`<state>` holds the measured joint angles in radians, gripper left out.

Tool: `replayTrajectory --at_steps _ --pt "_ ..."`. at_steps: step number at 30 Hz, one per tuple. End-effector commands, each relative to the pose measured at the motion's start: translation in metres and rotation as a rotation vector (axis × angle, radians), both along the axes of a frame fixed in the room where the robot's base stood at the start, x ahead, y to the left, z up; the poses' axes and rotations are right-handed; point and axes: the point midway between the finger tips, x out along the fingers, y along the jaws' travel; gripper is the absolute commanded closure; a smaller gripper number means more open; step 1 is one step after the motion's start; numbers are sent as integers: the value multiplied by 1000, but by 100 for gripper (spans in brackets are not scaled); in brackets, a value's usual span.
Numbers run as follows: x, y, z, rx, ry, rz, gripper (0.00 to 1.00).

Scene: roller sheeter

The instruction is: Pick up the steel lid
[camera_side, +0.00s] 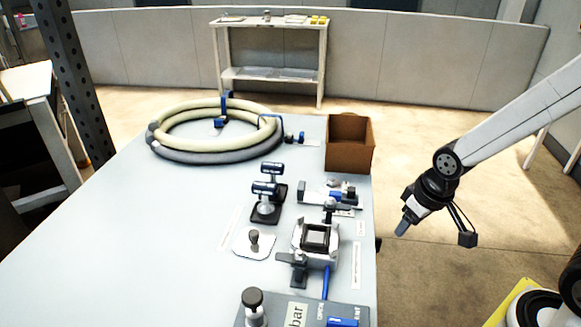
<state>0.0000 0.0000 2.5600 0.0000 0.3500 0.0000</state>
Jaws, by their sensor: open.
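What looks like the steel lid (243,247), a flat pale plate with a dark upright knob, lies on the table left of the machine with the square opening (301,236). My gripper (436,234) hangs in the air beyond the table's right edge, to the right of the lid and well apart from it. Its two fingers are spread, with nothing between them.
A coiled hose (180,154) lies at the back of the table (140,235). An open brown box (349,160) stands at the back right. A black stand with blue-marked heads (268,214) is just behind the lid. A black-knobbed post (252,298) stands in front. The table's left side is clear.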

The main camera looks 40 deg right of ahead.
Motion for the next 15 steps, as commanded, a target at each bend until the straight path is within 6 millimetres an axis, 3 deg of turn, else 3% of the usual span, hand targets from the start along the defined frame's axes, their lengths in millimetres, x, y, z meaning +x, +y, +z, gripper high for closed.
replayTrajectory --at_steps 11,12,13,15 --pt "0 0 0 0 0 0 41" --pt "0 0 0 0 0 0 28" --pt "0 0 0 0 0 0 22" --pt "0 0 0 0 0 0 22"
